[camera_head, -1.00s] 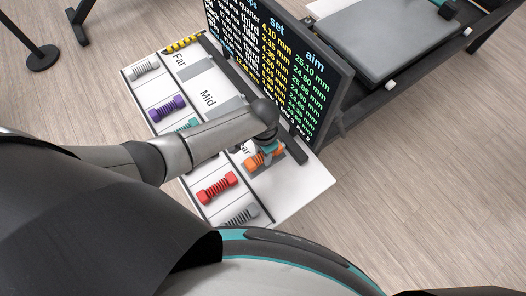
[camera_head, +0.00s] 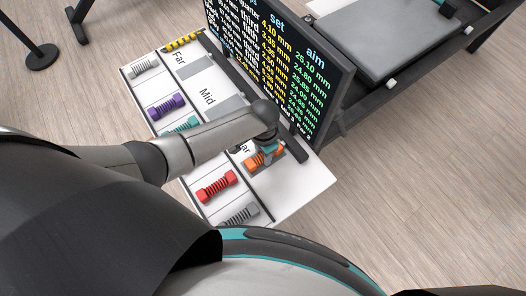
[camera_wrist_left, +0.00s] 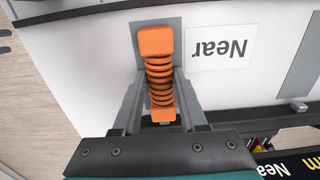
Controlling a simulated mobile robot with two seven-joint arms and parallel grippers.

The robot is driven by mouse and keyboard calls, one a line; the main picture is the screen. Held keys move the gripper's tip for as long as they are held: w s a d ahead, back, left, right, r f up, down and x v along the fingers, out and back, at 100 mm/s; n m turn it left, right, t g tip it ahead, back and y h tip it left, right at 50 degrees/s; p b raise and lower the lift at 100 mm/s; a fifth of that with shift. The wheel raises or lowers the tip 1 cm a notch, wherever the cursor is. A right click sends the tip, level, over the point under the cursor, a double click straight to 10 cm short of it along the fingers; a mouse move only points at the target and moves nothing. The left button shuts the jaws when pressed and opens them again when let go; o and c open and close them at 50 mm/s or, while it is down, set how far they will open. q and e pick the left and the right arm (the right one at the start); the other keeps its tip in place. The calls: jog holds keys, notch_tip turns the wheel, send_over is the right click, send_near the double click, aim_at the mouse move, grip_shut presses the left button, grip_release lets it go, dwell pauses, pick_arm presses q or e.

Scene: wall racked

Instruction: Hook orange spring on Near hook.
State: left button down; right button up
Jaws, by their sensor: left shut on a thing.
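The orange spring (camera_wrist_left: 159,72) has a block at each end and lies between the two fingers of my left gripper (camera_wrist_left: 158,95) in the left wrist view. The gripper is shut on its coils. Below it is a grey patch on the white board, beside the label "Near" (camera_wrist_left: 219,48). In the head view the orange spring (camera_head: 262,159) shows just below my left gripper (camera_head: 264,150), at the near end of the board. I cannot tell whether the spring touches the patch. The Near hook cannot be made out. My right gripper is not in view.
The white board (camera_head: 300,185) holds red (camera_head: 216,186), teal, purple (camera_head: 165,107) and grey springs in a row at left. A yellow spring (camera_head: 183,43) lies at the Far end. A black screen (camera_head: 285,70) stands close behind my left gripper.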

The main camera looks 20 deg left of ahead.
pick_arm(q)
jog(key=shift+c, duration=1.8)
grip_release()
notch_tip(320, 180, up, 10)
jog(key=p, duration=1.1)
